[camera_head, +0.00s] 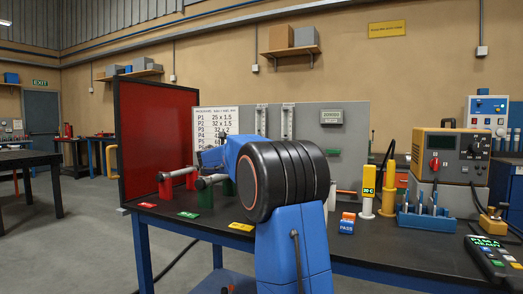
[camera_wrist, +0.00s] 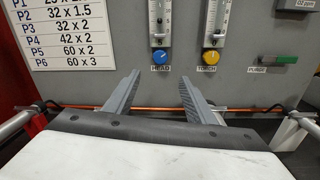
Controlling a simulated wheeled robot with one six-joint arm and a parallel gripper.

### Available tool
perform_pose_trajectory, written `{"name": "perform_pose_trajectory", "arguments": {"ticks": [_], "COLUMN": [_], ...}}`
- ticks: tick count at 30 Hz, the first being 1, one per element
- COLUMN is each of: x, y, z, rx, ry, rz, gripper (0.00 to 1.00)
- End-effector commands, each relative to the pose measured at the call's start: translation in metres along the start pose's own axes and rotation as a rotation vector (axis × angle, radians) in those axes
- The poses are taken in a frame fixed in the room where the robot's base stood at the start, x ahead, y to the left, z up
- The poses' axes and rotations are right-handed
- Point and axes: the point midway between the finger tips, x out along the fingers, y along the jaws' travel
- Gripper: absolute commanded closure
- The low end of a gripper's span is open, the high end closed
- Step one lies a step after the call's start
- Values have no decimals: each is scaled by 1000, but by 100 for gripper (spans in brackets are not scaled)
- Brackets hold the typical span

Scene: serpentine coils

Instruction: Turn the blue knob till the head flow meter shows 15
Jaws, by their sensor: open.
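The blue knob (camera_wrist: 159,57) sits on the grey panel (camera_wrist: 120,75) above a label reading HEAD. In the head view the left of the two tubes (camera_head: 261,120) shows on the panel, and the knob is hidden behind my arm. My gripper (camera_wrist: 158,85) is open and empty in the wrist view. Its two fingers point at the panel, below the blue knob and apart from it. In the head view the gripper is mostly hidden by my arm.
A yellow knob (camera_wrist: 211,58) marked TORCH sits right of the blue one, under a second flow meter (camera_wrist: 217,20). A copper tube (camera_wrist: 110,109) runs across below the fingers between two grey holders. A red screen (camera_head: 158,140) stands at left.

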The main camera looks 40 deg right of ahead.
Motion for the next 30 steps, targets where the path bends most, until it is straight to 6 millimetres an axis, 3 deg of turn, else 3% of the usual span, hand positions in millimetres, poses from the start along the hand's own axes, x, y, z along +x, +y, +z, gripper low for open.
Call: {"name": "perform_pose_trajectory", "arguments": {"ticks": [5, 24, 30], "x": [21, 133, 158], "y": [-1, -1, 0], "z": [-1, 0, 0], "rx": [0, 3, 2], "ry": [0, 0, 1], "rz": [-3, -3, -1], "gripper": [50, 50, 50]}}
